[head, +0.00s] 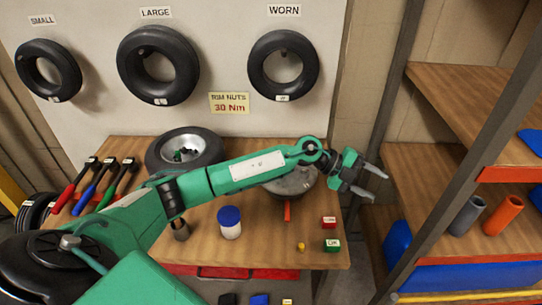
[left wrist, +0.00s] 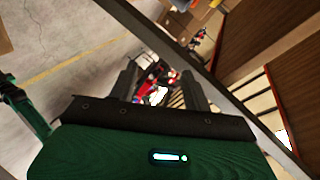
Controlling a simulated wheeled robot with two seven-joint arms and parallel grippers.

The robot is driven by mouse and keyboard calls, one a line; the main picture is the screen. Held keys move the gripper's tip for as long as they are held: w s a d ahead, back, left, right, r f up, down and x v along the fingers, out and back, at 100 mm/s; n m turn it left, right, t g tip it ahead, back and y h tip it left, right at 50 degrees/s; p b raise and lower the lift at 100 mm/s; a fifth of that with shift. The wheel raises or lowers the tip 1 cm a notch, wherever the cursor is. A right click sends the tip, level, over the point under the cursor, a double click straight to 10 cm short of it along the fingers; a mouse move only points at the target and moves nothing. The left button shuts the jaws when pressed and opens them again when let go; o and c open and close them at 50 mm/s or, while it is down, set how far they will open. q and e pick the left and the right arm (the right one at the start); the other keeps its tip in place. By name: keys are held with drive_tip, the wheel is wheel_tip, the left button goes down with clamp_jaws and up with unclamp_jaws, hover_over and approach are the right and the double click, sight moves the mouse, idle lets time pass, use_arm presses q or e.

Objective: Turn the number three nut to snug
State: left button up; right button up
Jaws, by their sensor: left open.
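A tyre with a silver rim (head: 207,152) lies on the wooden bench, partly behind my left arm. Small dark and green parts show in its centre, too small to tell a number three nut. Three tools with red (head: 70,187), blue (head: 92,190) and green (head: 112,190) handles lie at the bench's left; they look like wrenches. My left gripper (head: 380,187) is open and empty, past the bench's right edge, well to the right of the rim and tools. Its fingers (left wrist: 158,74) are also apart in the left wrist view. My right gripper is not in view.
A round metal part (head: 292,187) sits behind my forearm. A blue-lidded jar (head: 229,223), a dark cup (head: 180,230), and red (head: 328,222) and green (head: 331,245) boxes stand in front. A shelf rack (head: 440,165) stands right. A wall sign (head: 229,103) reads "RIM NUTS 30 Nm".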

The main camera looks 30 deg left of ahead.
use_arm(q)
drive_tip(key=w+a+r+n+g+y, duration=0.2)
drive_tip(key=a+y, duration=0.5)
drive_tip(key=a, duration=1)
drive_tip(key=w+a+r+n+g+y, duration=0.2)
drive_tip(key=a+y, duration=0.4)
drive_tip(key=a, duration=1.1)
wheel_tip(320, 180, down, 13)
drive_tip(key=p, duration=0.4)
drive_tip(key=shift+p, duration=0.35)
drive_tip(key=shift+f, duration=0.4)
drive_tip(key=shift+c, duration=0.2)
drive_tip(key=c, duration=1)
